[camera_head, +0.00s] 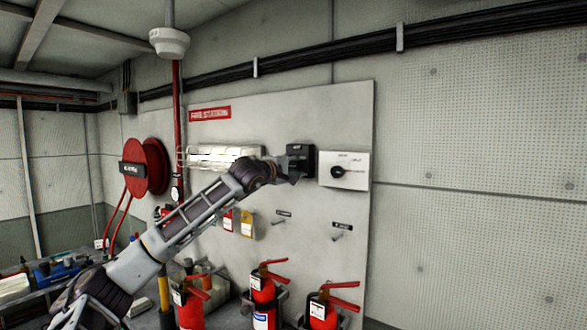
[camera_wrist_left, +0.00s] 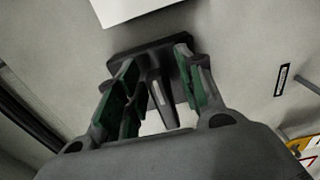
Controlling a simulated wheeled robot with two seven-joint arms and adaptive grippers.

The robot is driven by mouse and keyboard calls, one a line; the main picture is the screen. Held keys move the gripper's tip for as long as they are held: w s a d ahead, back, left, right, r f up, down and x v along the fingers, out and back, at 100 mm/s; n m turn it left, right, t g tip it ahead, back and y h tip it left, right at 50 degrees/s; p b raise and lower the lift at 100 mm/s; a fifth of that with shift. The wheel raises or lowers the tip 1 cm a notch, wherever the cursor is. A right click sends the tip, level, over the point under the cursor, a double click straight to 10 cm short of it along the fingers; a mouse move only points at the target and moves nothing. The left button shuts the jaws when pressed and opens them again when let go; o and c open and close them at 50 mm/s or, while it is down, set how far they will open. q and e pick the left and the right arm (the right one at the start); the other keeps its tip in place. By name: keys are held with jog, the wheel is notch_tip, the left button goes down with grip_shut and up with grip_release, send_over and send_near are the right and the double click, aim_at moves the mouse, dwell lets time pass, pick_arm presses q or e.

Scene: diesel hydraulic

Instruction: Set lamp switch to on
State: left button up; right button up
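A black switch box (camera_head: 301,156), which seems to be the lamp switch, is fixed on the pale wall board between a long lamp (camera_head: 225,157) and a white box with a black knob (camera_head: 343,169). My left gripper (camera_head: 290,174) is at this black box, partly covering it. In the left wrist view the black box (camera_wrist_left: 150,50) lies straight ahead. The fingers of my left gripper (camera_wrist_left: 157,82) are spread apart, with a dark tapered lever (camera_wrist_left: 165,103) showing between them. I cannot tell whether either finger touches it. My right gripper is not in view.
Several red fire extinguishers (camera_head: 263,290) stand below the board. Hooks with labels (camera_head: 341,229) stick out of its lower part. A red hose reel (camera_head: 147,166) and a red pipe (camera_head: 176,110) are at the left. The wall to the right is clear.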

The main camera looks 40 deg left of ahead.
pick_arm(q)
jog(key=shift+s, duration=0.2)
jog(key=shift+s, duration=0.65)
jog(key=shift+s+d, duration=0.2)
jog(key=shift+s, duration=0.55)
jog(key=shift+s+r, duration=0.1)
jog(key=shift+s, duration=1)
jog(key=shift+s+d, duration=0.1)
jog(key=shift+s, duration=0.2)
jog(key=s, duration=0.6)
jog(key=shift+d, duration=0.4)
